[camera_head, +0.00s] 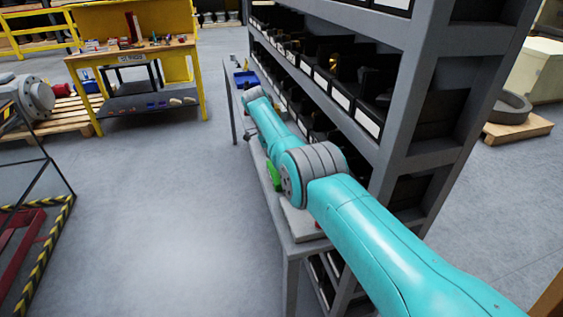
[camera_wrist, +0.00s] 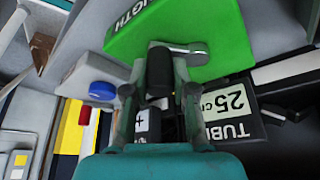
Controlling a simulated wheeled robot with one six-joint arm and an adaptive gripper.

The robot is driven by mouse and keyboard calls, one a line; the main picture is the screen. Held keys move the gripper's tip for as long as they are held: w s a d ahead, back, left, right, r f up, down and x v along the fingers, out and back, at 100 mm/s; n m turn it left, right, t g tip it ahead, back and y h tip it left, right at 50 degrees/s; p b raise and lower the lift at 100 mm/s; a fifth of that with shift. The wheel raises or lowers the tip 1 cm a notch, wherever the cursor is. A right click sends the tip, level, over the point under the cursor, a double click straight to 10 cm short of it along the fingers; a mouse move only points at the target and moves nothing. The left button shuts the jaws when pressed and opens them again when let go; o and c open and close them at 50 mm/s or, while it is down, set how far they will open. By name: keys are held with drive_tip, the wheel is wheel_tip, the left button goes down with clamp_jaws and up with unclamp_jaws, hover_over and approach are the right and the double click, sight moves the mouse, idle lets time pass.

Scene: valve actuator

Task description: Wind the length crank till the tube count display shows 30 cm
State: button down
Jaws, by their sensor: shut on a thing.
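The green crank housing (camera_wrist: 205,22), lettered "GTH" where it shows, fills the top of the wrist view. A grey metal crank arm (camera_wrist: 190,48) lies on it, with a dark upright handle (camera_wrist: 159,70) at its left end. My gripper (camera_wrist: 160,78) is shut on this handle, a finger on each side. The tube count display (camera_wrist: 232,102), right of the fingers, reads 25 cm, seen tilted. In the head view a green part (camera_head: 273,176) shows beside my arm, which hides my gripper and the crank there.
In the wrist view a blue round knob (camera_wrist: 102,91) and a red part (camera_wrist: 85,116) sit left of the fingers. In the head view a grey shelf rack (camera_head: 420,90) stands right of the bench (camera_head: 290,247). A blue bin (camera_head: 245,78) stands farther back.

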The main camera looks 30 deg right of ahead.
drive_tip(key=c, duration=0.9)
unclamp_jaws()
drive_tip(key=shift+c, duration=0.2)
drive_tip(key=shift+s+f+n, duration=0.1)
drive_tip(key=shift+n, duration=0.2)
